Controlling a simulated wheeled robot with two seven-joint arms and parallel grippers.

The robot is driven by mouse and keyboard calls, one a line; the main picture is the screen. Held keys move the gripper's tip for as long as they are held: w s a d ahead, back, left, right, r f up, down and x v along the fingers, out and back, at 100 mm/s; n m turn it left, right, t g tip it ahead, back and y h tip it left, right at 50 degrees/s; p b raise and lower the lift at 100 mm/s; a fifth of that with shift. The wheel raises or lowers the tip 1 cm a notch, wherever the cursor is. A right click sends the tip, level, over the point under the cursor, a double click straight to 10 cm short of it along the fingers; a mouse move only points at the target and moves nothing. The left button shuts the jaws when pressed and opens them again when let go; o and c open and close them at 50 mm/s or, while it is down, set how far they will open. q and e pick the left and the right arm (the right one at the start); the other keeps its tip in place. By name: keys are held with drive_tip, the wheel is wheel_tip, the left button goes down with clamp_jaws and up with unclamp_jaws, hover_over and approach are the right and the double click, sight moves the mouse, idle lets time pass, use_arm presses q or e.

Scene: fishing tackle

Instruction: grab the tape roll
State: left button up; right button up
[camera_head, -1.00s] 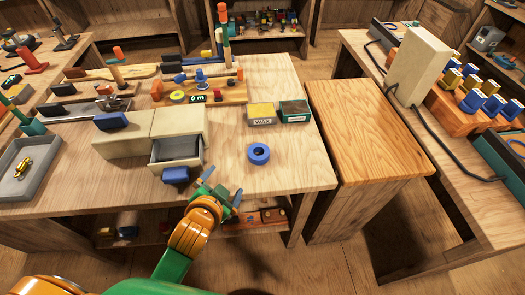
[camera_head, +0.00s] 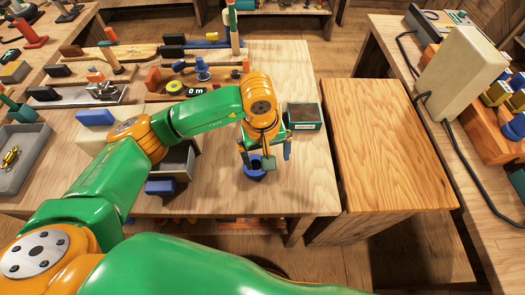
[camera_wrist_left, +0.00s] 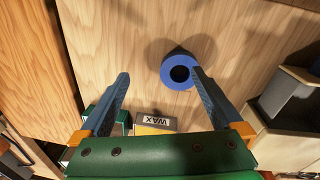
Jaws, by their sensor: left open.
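The tape roll is a blue ring lying flat on the wooden table; it shows in the head view (camera_head: 253,174) partly behind my gripper. It also shows in the left wrist view (camera_wrist_left: 170,80), with a dark centre hole. My left gripper (camera_head: 266,160) is open and empty above the roll, pointing down. In the left wrist view its fingers (camera_wrist_left: 160,76) are spread wide. The roll is off centre there, close to the right-hand finger, whose tip overlaps its edge. I cannot tell the exact height gap. My right gripper is not in view.
A green box (camera_head: 303,117) stands just beyond my gripper, beside a yellow wax box (camera_wrist_left: 156,122). A grey drawer unit with a blue handle (camera_head: 160,187) is left of the roll. The table right of the roll is clear up to its edge.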

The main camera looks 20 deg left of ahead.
sight(256, 168)
use_arm(q)
drive_tip(key=shift+t+y, duration=0.3)
drive_tip(key=shift+y, duration=0.4)
drive_tip(key=a+f, duration=0.1)
drive_tip(key=f, duration=0.1)
drive_tip(key=a+f+p, duration=0.1)
drive_tip(key=w+a+f+p, duration=0.1)
drive_tip(key=f, duration=0.1)
drive_tip(key=shift+a+f, duration=0.15)
drive_tip(key=shift+f, duration=0.45)
drive_tip(key=shift+r, duration=0.1)
drive_tip(key=c, duration=1.2)
drive_tip(key=shift+o, duration=0.2)
